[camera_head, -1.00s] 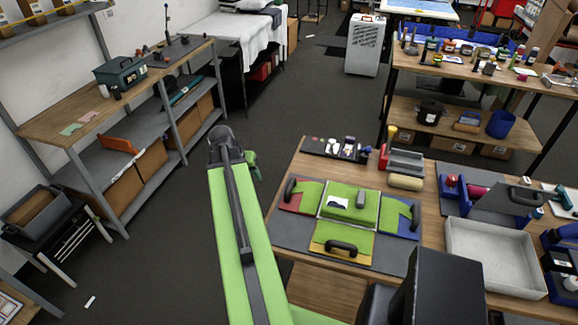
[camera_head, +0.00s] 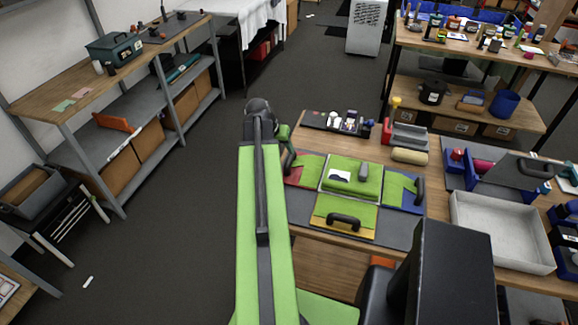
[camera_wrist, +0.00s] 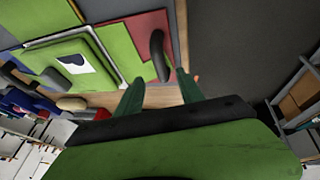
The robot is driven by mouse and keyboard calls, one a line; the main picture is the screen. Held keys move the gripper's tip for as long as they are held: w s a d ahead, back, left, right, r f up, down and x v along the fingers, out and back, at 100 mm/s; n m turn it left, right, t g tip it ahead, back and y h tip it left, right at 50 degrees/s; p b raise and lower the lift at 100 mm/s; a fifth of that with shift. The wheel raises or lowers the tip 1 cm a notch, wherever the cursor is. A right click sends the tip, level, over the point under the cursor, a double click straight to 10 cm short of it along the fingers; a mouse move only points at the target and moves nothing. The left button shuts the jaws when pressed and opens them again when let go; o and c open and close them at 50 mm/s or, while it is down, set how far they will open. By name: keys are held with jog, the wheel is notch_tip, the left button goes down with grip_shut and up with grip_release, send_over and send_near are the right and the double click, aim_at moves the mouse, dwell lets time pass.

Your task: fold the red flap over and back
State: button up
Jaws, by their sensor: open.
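The red flap (camera_head: 296,178) lies at the left end of the grey board, with a black handle (camera_head: 289,162) along its left side. In the wrist view the red flap (camera_wrist: 138,38) is at the top, and its dark handle (camera_wrist: 158,58) shows just ahead of and between the fingertips. My gripper (camera_wrist: 160,78) is open and empty, its two green fingers apart. I cannot tell whether either finger touches the handle. In the head view my gripper is mostly hidden behind my arm, with a bit of green beside the board's left corner.
A green pad (camera_head: 352,180) with a white-and-dark patch lies right of the red flap. A blue flap (camera_head: 405,203) and a yellow flap (camera_head: 325,222) with black handles lie around it. A black tray (camera_head: 337,123) stands behind. A grey bin (camera_head: 500,232) stands to the right.

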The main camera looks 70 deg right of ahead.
aim_at(289, 158)
jog(key=b+x, duration=0.5)
jog(key=x, duration=0.2)
jog(key=shift+d+f, duration=0.15)
jog(key=shift+f, duration=0.15)
jog(key=shift+r, duration=0.1)
jog(key=shift+c, duration=0.4)
grip_shut()
